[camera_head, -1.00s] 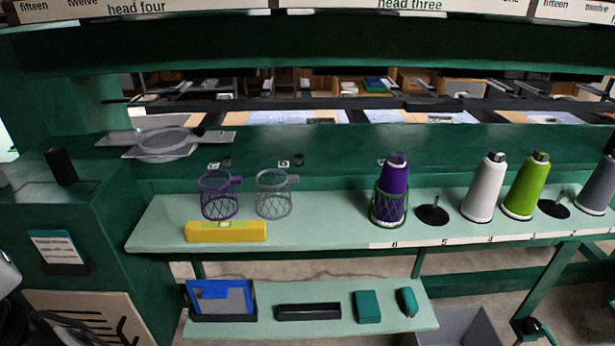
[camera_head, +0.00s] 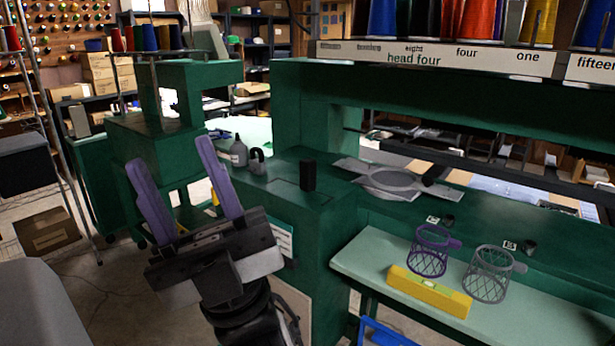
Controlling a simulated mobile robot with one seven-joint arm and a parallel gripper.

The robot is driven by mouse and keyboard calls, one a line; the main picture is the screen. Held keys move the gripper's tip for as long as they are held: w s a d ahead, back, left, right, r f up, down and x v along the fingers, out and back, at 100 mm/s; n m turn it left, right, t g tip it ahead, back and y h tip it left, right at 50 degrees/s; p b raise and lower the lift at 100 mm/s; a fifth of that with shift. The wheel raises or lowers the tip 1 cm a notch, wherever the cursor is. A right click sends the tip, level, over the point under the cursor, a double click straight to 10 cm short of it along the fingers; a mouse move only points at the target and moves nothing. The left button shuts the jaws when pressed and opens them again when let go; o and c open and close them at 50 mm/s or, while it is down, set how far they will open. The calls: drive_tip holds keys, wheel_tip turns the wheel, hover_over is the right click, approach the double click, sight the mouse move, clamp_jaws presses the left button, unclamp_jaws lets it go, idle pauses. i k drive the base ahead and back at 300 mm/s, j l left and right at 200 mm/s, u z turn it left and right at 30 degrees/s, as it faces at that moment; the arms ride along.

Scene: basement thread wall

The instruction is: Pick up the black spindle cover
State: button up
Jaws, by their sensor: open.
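My gripper (camera_head: 170,153) is at the left of the view, pointing up, with its two purple fingers spread apart and nothing between them. An upright black block-like piece (camera_head: 308,175) stands on the green machine top to the right of my gripper. Small dark caps stand behind the wire baskets, one by the purple basket (camera_head: 447,221) and one by the grey basket (camera_head: 529,247). I cannot tell which of these black pieces is the spindle cover. My gripper is apart from all of them.
A purple wire basket (camera_head: 428,252), a grey wire basket (camera_head: 487,275) and a yellow level (camera_head: 430,291) are on the pale green shelf. A grey hoop frame (camera_head: 392,180) lies on the machine top. Grey bottles (camera_head: 238,152) stand behind. A thread rack overhangs at upper right.

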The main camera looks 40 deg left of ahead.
sight(308, 165)
drive_tip(key=j+u, duration=0.1)
drive_tip(key=j, duration=1)
drive_tip(key=i+j+u, duration=0.15)
drive_tip(key=j, duration=0.4)
drive_tip(key=j+u, duration=0.1)
drive_tip(key=j, duration=0.5)
drive_tip(key=i+j+u, duration=0.1)
drive_tip(key=j, duration=0.4)
drive_tip(key=i+j, duration=0.1)
drive_tip(key=j, duration=0.45)
drive_tip(key=u, duration=0.05)
